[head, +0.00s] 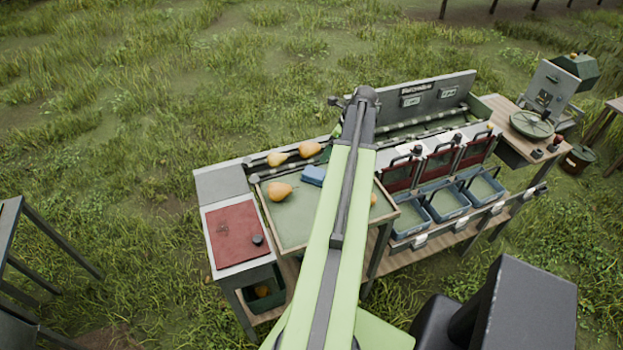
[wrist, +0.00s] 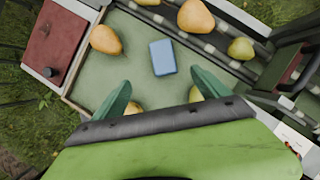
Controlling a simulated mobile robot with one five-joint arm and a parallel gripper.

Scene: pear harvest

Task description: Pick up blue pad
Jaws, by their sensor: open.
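The blue pad (wrist: 162,57) is a small light-blue block lying flat on the green tray surface (wrist: 140,75) in the wrist view. In the head view the blue pad (head: 313,175) lies toward the back of the tray, close to the left side of my arm. My gripper (wrist: 160,88) is open, its two green fingers spread apart with nothing held between them. The pad is beyond the fingertips and apart from them.
A pear (wrist: 106,40) lies left of the pad; others (wrist: 196,18) (wrist: 240,48) sit on the conveyor behind. Two pears are partly hidden near my fingers. A red panel (head: 236,233) is left of the tray, and blue bins (head: 446,203) stand right.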

